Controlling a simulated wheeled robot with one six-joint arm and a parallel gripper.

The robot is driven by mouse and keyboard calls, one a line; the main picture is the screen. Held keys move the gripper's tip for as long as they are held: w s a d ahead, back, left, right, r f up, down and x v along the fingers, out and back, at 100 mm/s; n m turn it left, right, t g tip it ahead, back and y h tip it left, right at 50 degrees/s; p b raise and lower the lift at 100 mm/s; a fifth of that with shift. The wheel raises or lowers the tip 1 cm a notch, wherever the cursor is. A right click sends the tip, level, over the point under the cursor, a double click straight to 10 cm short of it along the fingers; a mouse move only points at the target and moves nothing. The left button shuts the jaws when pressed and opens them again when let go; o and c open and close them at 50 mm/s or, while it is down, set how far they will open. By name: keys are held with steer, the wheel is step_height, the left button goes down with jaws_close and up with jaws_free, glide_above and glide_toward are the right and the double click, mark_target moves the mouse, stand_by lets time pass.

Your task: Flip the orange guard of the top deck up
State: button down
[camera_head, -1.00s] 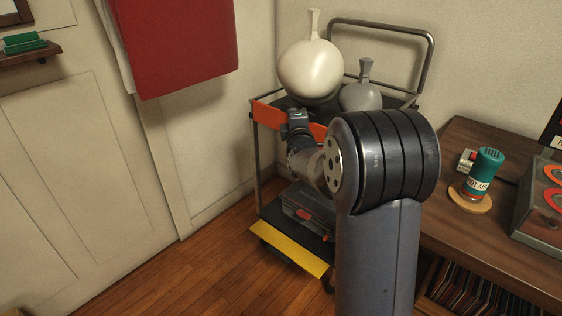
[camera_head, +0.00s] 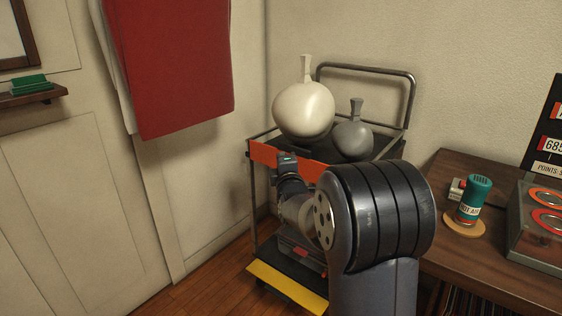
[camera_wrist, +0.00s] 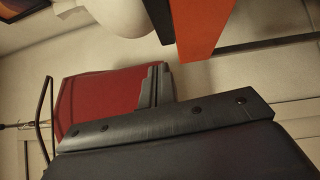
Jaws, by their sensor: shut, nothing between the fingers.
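The orange guard (camera_head: 264,153) is a flat panel along the front edge of the trolley's top deck (camera_head: 347,150). My gripper (camera_head: 287,156) is in front of the guard's middle and overlaps it in the head view; I cannot tell whether they touch. In the wrist view the guard (camera_wrist: 204,25) shows at the top as an orange strip, apart from my gripper's fingers (camera_wrist: 157,84). The fingers are together with nothing between them. My arm hides part of the guard's right end and the trolley's right side.
A cream vase (camera_head: 303,110) and a grey vase (camera_head: 352,138) stand on the top deck. A yellow guard (camera_head: 288,287) slants at the lower deck's front. A red cloth (camera_head: 170,65) hangs to the left. A wooden table (camera_head: 475,250) with a teal canister (camera_head: 473,196) is on the right.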

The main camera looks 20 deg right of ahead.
steer(key=s+a+p, duration=0.1)
steer(key=s, duration=0.7)
steer(key=shift+s, duration=0.35)
steer(key=shift+w, duration=0.15)
steer(key=w+d+b, duration=0.1)
steer(key=w+d, duration=0.1)
steer(key=w, duration=0.8)
steer(key=shift+w+d, duration=0.15)
steer(key=shift+d, duration=0.05)
steer(key=shift+f, duration=0.1)
